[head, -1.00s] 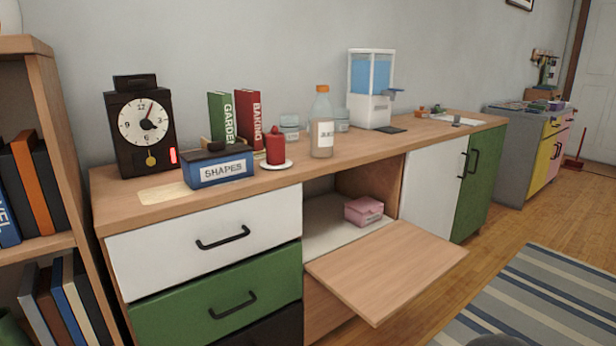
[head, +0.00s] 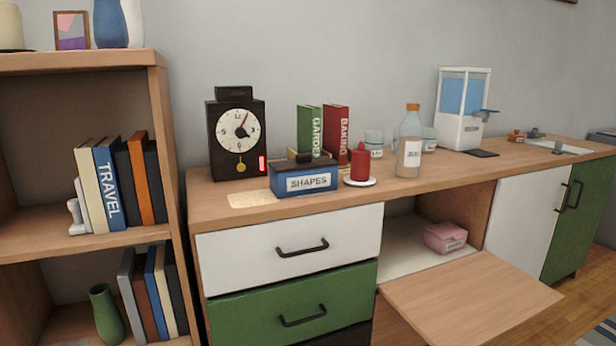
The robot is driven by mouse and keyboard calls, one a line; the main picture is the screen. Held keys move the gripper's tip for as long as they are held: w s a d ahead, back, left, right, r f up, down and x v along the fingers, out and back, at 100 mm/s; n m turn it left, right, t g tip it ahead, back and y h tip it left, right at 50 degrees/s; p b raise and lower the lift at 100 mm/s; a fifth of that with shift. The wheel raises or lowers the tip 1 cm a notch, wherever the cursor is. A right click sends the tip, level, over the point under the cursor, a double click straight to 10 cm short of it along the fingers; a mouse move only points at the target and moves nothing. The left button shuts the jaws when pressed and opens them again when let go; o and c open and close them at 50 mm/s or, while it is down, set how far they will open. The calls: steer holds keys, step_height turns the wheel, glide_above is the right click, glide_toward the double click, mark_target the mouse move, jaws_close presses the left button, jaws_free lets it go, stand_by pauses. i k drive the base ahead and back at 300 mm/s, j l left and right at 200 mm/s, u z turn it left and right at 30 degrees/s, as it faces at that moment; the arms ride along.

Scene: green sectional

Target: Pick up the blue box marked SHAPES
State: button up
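The blue box marked SHAPES (head: 304,181) sits on top of the wooden sideboard (head: 215,188), near its left end and front edge. It has a dark lid with a small raised handle, and its white label faces me. A black clock stands behind it to the left. Green and red books stand behind it, and a red candle on a white plate is close to its right. My gripper is not in view.
The black clock (head: 237,137), red candle (head: 359,165) and orange-capped bottle (head: 409,145) stand on the sideboard. A flap (head: 470,300) is folded down below, with a pink box (head: 445,238) in the open compartment. A bookshelf (head: 158,150) stands at left.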

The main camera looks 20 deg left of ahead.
mark_target(296, 183)
steer(key=i+j+u, duration=0.25)
steer(key=i, duration=0.2)
steer(key=i+u, duration=0.3)
steer(key=i, duration=0.2)
